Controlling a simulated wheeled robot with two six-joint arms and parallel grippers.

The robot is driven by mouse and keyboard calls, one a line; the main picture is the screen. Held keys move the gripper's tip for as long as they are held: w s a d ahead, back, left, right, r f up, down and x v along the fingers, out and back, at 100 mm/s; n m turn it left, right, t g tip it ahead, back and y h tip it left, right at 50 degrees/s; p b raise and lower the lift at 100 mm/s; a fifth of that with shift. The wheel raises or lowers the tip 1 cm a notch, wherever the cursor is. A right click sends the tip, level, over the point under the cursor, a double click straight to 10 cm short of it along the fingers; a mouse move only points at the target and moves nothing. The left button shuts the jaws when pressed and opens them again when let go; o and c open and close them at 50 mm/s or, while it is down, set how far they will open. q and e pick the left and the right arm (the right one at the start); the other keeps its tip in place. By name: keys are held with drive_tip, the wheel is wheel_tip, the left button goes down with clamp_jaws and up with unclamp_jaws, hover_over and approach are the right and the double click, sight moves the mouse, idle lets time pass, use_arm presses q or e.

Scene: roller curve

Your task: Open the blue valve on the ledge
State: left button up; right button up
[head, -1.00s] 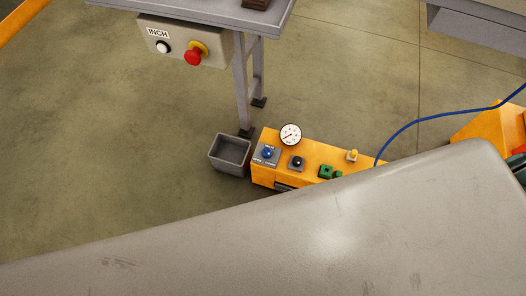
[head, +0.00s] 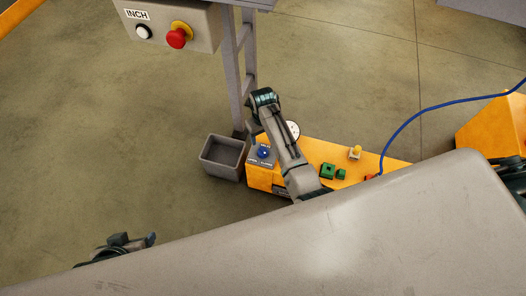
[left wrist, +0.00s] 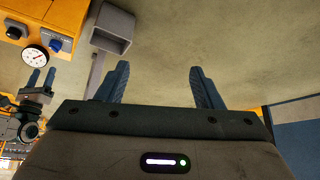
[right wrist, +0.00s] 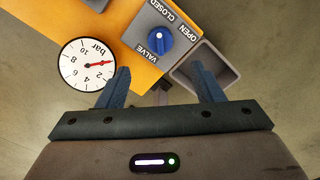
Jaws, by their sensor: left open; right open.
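The blue valve knob (head: 263,152) sits on a grey plate at the left end of the yellow ledge (head: 258,177). In the right wrist view the knob (right wrist: 158,40) has a white mark; its plate reads VALVE, CLOSED and OPEN. My right gripper (right wrist: 160,68) is open, apart from the knob, with the knob ahead between its fingers' directions. In the head view my right arm reaches across the ledge, its hand just behind the valve. My left gripper (left wrist: 159,68) is open and empty, low at left in the head view (head: 138,240), well away from the valve.
A round bar gauge (right wrist: 88,64) stands beside the valve. A grey open bin (head: 223,155) stands left of the ledge. Green blocks (head: 331,171) and a yellow button (head: 355,152) are further right. An INCH box (head: 165,25) with a red button hangs above. Floor at left is free.

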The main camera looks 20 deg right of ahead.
sight(263, 150)
wheel_tip(263, 150, down, 9)
drive_tip(key=b, duration=0.2)
drive_tip(key=shift+f+b, duration=0.2)
drive_tip(key=shift+b, duration=0.2)
drive_tip(key=shift+f, duration=0.6)
use_arm(q)
drive_tip(key=w+d+f+t, duration=0.1)
drive_tip(key=d+f+t+h, duration=0.1)
drive_tip(key=t, duration=0.1)
drive_tip(key=shift+w+n, duration=0.3)
drive_tip(key=shift+w, duration=0.1)
use_arm(e)
drive_tip(key=c, duration=1)
